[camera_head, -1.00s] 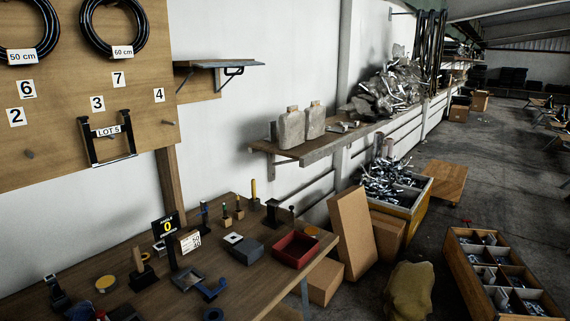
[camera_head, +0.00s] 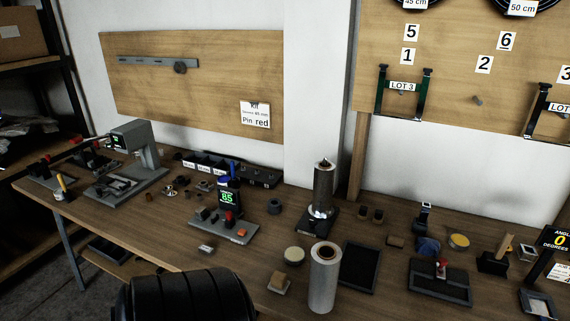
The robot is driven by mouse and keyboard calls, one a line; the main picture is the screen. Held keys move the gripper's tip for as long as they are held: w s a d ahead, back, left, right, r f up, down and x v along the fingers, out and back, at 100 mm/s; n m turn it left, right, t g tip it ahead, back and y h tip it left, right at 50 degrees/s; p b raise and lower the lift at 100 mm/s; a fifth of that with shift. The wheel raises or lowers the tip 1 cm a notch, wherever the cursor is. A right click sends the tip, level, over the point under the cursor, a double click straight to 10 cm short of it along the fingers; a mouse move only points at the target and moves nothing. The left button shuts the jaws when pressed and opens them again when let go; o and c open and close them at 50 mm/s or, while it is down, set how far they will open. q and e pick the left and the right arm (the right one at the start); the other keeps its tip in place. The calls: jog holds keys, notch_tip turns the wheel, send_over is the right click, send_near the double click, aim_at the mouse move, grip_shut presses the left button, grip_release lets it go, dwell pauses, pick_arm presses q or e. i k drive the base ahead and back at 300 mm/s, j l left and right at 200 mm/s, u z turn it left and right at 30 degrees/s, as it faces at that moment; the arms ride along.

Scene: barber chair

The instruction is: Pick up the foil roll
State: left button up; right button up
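A silver-grey roll with a brown core, which looks like the foil roll (camera_head: 323,284), stands upright near the front edge of the wooden workbench (camera_head: 230,258). Its hollow top end faces up. A second, slimmer metallic cylinder (camera_head: 323,190) stands upright on a dark base behind it, with a pointed tip on top; I cannot tell whether it is also a roll of foil. Neither of my grippers is in view.
A black ribbed, padded shape (camera_head: 185,298) rises at the bottom, in front of the bench. A dark flat tray (camera_head: 361,267) lies right of the roll, and a round cream disc (camera_head: 294,255) lies left. A grey press-like device (camera_head: 131,165) stands at the far left.

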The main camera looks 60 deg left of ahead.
aim_at(323, 179)
jog(key=u, duration=1.65)
